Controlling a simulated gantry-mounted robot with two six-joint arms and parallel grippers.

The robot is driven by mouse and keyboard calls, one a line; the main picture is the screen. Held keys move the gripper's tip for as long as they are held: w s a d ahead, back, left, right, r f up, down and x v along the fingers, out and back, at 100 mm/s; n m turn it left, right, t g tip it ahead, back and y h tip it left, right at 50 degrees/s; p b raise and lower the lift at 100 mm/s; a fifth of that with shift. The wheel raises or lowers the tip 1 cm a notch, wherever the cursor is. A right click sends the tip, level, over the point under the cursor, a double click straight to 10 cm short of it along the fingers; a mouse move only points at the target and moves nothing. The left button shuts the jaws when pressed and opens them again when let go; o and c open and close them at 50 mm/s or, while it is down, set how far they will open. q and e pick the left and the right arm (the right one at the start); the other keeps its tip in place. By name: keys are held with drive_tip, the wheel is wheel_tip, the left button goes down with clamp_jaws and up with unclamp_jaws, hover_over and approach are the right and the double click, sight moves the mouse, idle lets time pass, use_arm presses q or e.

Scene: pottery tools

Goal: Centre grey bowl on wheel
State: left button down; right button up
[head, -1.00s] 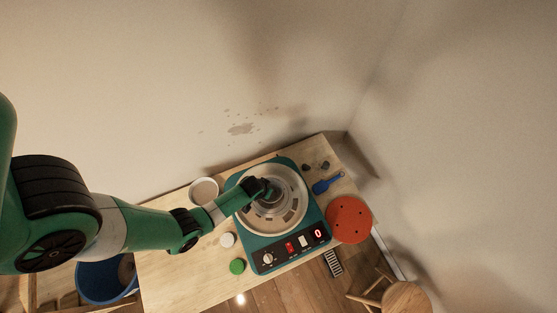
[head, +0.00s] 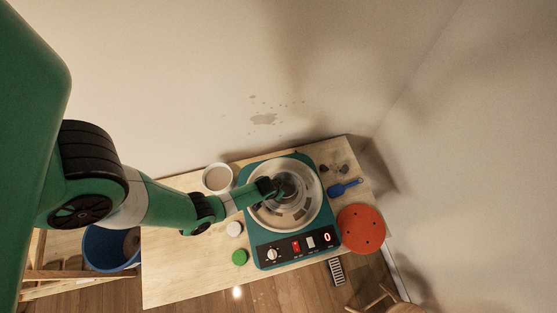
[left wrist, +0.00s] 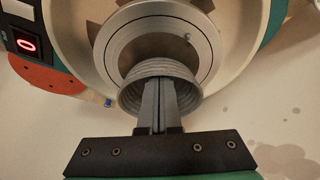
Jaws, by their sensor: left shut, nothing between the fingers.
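The grey bowl (left wrist: 188,72) has ridged sides and sits on the grey ringed wheel disc (left wrist: 197,28) in the left wrist view, off to one side of the ring centre. In the head view the bowl (head: 291,184) is small and partly hidden by my left gripper (head: 277,189). The wheel has a pale splash pan (head: 311,217) and a teal base (head: 250,250). My left gripper is shut, and its fingers (left wrist: 160,90) reach over the near rim into the bowl with nothing between them. Whether the fingers touch the bowl wall cannot be told. My right gripper is not in view.
A white cup (head: 217,179) stands left of the wheel. White (head: 234,229) and green (head: 239,257) round items lie near its left side. A red disc (head: 361,228) and blue tool (head: 344,188) are on the right. The left part of the table (head: 175,265) is clear.

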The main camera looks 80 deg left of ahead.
use_arm(q)
drive_tip(key=shift+s+d, duration=0.25)
drive_tip(key=shift+s, duration=0.05)
drive_tip(key=shift+s+d, duration=0.45)
drive_tip(key=shift+s, duration=0.1)
drive_tip(key=shift+w+a, duration=0.15)
drive_tip(key=p+v, duration=0.3)
drive_tip(key=v, duration=0.4)
drive_tip(key=shift+r+p, duration=0.3)
drive_tip(key=shift+p, duration=0.05)
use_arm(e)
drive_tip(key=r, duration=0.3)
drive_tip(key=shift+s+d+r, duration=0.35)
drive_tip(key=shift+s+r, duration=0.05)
